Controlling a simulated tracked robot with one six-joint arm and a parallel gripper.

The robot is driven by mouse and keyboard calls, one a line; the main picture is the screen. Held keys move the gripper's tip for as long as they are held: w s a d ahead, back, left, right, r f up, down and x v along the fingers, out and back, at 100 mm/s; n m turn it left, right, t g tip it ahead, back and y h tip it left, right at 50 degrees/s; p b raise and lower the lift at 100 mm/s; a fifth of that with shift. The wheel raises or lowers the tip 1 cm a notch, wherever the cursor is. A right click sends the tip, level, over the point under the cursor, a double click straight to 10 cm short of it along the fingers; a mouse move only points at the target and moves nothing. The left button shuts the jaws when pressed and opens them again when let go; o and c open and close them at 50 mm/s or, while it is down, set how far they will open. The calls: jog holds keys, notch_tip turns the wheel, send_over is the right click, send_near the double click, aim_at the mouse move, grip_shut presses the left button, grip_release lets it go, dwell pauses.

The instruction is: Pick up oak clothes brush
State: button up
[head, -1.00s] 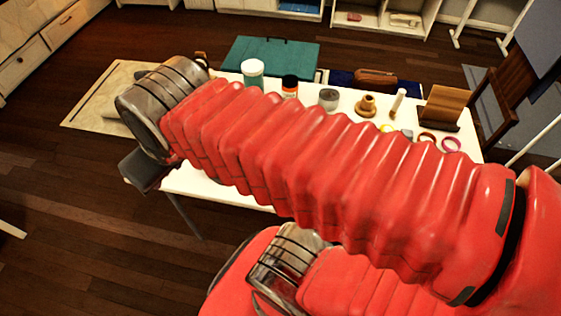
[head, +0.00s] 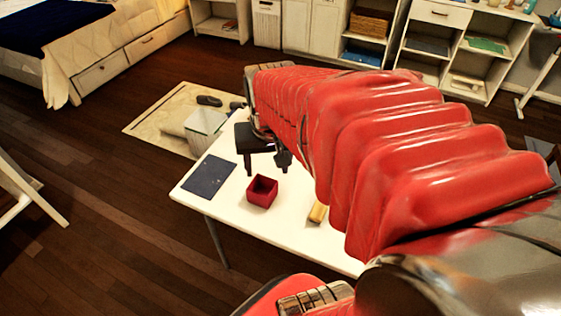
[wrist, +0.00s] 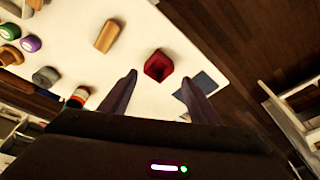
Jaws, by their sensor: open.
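A light-brown wooden block-like piece, which looks like the oak clothes brush (head: 318,212), lies on the white table (head: 228,207), partly behind my red arm in the head view. In the wrist view the brush (wrist: 106,36) lies at the upper left, beyond and left of my fingertips. My gripper (head: 266,165) is over the table behind a dark-red box. In the wrist view my gripper (wrist: 159,82) has its two dark fingers wide apart with nothing between them. The brush is apart from the fingers.
The dark-red open box (head: 262,191) stands near my gripper, with a dark flat sheet (head: 209,176) left of it. Several jars and rolls, including a purple ring (wrist: 31,44), line the table at the left of the wrist view. Bare tabletop lies around the box.

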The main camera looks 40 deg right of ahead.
jog(key=s+d+f+m+g, duration=0.1)
jog(key=s+d+f+m, duration=0.2)
jog(key=d, duration=0.5)
jog(key=m+g+y, duration=0.1)
jog(key=m+g, duration=0.1)
jog(key=m, duration=0.2)
send_over(317, 214)
jog(key=w+d, duration=0.2)
jog(key=d, duration=0.2)
notch_tip(317, 214, down, 6)
jog(key=shift+s+a+f, duration=0.15)
jog(key=shift+s+f, duration=0.05)
jog(key=shift+f, duration=0.05)
jog(key=shift+f, duration=0.1)
jog(key=shift+f, duration=4.25)
jog(key=shift+a+f, duration=0.1)
jog(key=shift+f, duration=2.5)
jog(key=shift+c, duration=0.7)
